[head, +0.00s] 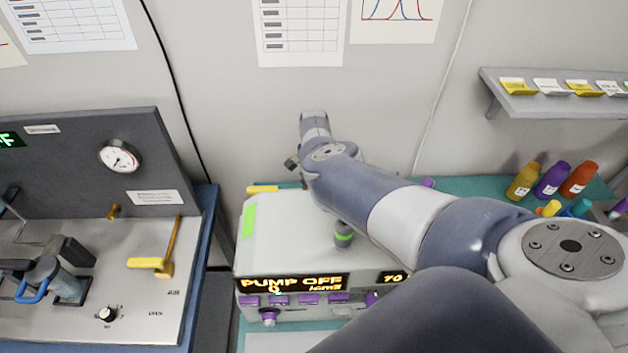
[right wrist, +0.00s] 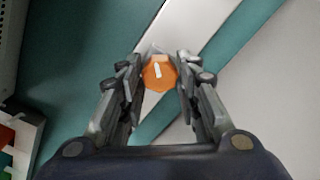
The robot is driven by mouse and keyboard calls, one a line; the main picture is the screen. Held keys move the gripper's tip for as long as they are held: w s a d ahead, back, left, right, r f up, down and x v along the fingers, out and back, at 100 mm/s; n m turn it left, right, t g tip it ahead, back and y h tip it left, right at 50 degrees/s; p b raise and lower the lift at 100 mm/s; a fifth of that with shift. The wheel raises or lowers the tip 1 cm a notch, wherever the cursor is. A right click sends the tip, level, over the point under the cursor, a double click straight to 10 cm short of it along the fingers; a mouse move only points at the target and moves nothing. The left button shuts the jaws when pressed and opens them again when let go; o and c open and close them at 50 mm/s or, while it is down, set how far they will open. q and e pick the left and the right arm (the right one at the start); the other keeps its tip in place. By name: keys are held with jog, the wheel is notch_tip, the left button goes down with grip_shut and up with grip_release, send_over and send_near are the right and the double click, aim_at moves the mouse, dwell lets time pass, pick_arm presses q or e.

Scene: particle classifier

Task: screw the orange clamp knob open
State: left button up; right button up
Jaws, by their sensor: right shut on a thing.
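The orange clamp knob (right wrist: 159,75) shows in the right wrist view, between the fingertips of my right gripper (right wrist: 158,85). It is a faceted orange knob with a short white mark on its face. My right gripper is shut on it, one finger on each side. In the head view my right arm reaches across to the back of the pump box and hides the knob; the gripper itself is barely visible there behind the arm. My left gripper is not in either view.
The grey pump box (head: 290,245) reads "PUMP OFF" on its front. To the left stands a metal panel (head: 150,300) with a gauge (head: 119,157) and a yellow lever (head: 170,250). Coloured bottles (head: 552,180) stand at the right under a shelf (head: 560,103).

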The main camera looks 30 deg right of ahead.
jog(key=n+p, duration=0.1)
jog(key=n, duration=0.2)
jog(key=shift+w+r+n, duration=0.1)
jog(key=shift+n, duration=2.1)
jog(key=o, duration=1.1)
jog(key=shift+c, duration=0.2)
